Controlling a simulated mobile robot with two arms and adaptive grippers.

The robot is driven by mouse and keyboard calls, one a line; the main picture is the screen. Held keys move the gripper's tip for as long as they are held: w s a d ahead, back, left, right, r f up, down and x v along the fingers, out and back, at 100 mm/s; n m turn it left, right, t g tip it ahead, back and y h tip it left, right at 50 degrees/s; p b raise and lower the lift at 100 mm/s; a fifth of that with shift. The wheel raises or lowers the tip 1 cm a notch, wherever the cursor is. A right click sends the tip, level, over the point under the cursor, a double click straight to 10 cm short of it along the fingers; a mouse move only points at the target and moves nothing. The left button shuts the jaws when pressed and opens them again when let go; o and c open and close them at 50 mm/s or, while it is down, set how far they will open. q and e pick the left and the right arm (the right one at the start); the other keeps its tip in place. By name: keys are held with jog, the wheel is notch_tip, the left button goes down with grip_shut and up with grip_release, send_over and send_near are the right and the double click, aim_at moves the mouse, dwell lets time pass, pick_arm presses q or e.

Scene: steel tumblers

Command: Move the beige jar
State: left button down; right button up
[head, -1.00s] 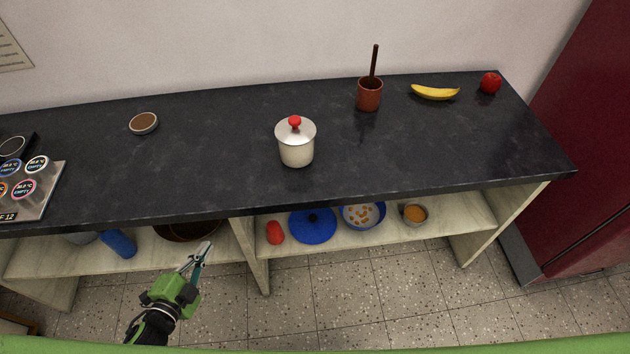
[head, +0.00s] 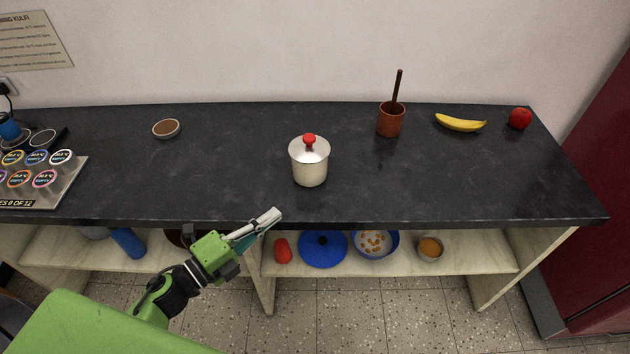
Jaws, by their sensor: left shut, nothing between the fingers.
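The beige jar (head: 310,172) stands upright on the dark countertop (head: 240,180), near its middle. It has a pale metallic lid with a red knob (head: 309,139) on top. My left gripper (head: 276,214) is shut and empty, in front of the counter's front edge. It points up and to the right, below and left of the jar in the picture, and does not touch it. My right gripper is not in view.
A brown bowl (head: 166,129) stands left on the counter. A red-brown pot with a stick (head: 390,120), a banana (head: 461,123) and an apple (head: 520,119) are at the back right. Below, the shelf (head: 480,259) holds a blue lid (head: 322,250) and bowls. The counter around the jar is clear.

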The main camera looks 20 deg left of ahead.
pick_arm(q)
jog(key=p, duration=0.2)
send_near(315, 172)
jog(key=d, duration=0.3)
jog(key=shift+w+d+r, duration=0.2)
jog(key=shift+r, duration=0.05)
jog(key=w, duration=0.3)
jog(key=shift+w+a+f+p, duration=0.1)
jog(key=shift+a+p, duration=0.2)
jog(key=shift+w+a, duration=0.15)
jog(key=shift+w, duration=0.3)
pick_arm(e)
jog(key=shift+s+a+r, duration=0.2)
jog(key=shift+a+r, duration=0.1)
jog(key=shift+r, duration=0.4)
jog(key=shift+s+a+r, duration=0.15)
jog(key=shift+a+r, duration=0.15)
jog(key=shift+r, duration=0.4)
